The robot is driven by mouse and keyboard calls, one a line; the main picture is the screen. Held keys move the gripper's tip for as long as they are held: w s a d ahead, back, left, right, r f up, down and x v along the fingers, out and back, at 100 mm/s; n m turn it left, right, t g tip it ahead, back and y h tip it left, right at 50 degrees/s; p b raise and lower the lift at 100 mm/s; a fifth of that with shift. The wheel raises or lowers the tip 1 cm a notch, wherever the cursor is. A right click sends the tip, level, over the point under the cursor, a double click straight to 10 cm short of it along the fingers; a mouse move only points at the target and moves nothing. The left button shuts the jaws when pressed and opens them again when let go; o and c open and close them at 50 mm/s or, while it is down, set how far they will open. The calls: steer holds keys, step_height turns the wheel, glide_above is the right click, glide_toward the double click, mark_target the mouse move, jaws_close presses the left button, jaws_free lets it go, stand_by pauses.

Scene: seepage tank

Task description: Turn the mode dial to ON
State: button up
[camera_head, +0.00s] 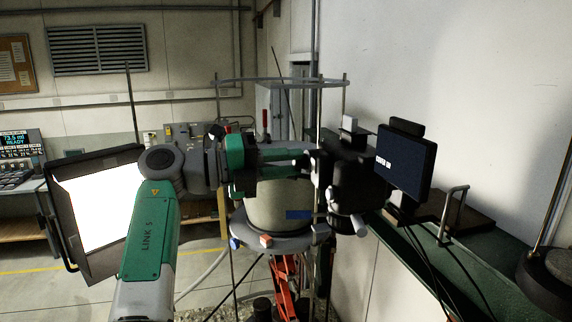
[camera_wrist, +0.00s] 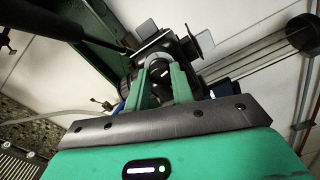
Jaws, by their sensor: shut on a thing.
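The mode dial (camera_wrist: 159,70) is a small dark round knob with a pale mark, on the black camera body, in the wrist view. My gripper (camera_wrist: 160,78) has its two green fingers on either side of the dial, shut on it. Any ON lettering is too small or hidden to read. In the head view my gripper (camera_head: 312,160) reaches from the left to the black camera (camera_head: 358,182), and the dial cannot be made out there behind the fingers.
A dark monitor (camera_head: 404,163) stands just right of the camera. A round tank (camera_head: 275,208) with a ring and upright rods is below my gripper. A bright light panel (camera_head: 95,215) stands at left. A green rail (camera_head: 470,265) runs along the white wall.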

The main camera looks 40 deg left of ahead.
steer(key=o, duration=0.8)
steer(key=shift+c, duration=0.2)
steer(key=v, duration=0.7)
steer(key=shift+b, duration=0.3)
steer(key=shift+a, duration=0.1)
